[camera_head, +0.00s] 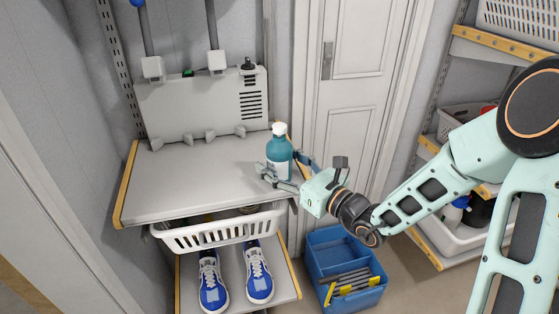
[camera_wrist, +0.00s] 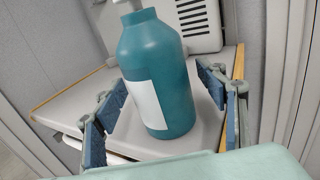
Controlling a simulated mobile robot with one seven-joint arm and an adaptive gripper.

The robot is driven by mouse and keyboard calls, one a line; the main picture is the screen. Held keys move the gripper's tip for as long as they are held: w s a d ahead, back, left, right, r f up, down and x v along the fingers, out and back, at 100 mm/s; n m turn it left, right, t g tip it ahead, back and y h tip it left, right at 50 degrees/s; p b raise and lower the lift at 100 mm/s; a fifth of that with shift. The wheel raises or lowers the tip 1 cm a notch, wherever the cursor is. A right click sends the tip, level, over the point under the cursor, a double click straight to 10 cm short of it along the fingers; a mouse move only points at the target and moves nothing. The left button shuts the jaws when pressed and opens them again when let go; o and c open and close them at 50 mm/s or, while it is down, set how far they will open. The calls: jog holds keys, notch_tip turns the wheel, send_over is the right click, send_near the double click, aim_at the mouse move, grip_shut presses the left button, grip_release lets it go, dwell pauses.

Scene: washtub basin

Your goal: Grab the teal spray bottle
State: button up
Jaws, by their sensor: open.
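The teal spray bottle (camera_head: 279,155) has a white top and a white label. It stands upright near the right front corner of the grey shelf (camera_head: 190,177). My gripper (camera_head: 283,172) is at the bottle, coming in from the right. The blue finger pads of my gripper (camera_wrist: 163,105) are spread, one on each side of the bottle. A gap shows on the right side; whether the left pad touches the bottle is hard to tell.
A grey wall unit (camera_head: 203,106) with hooks stands behind the shelf. Below are a white basket (camera_head: 218,233) and blue shoes (camera_head: 213,283). A blue crate (camera_head: 345,270) with tools stands on the floor under my wrist. A white door (camera_head: 350,90) is behind. The shelf's left part is clear.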

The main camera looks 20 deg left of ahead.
jog(key=c, duration=1.6)
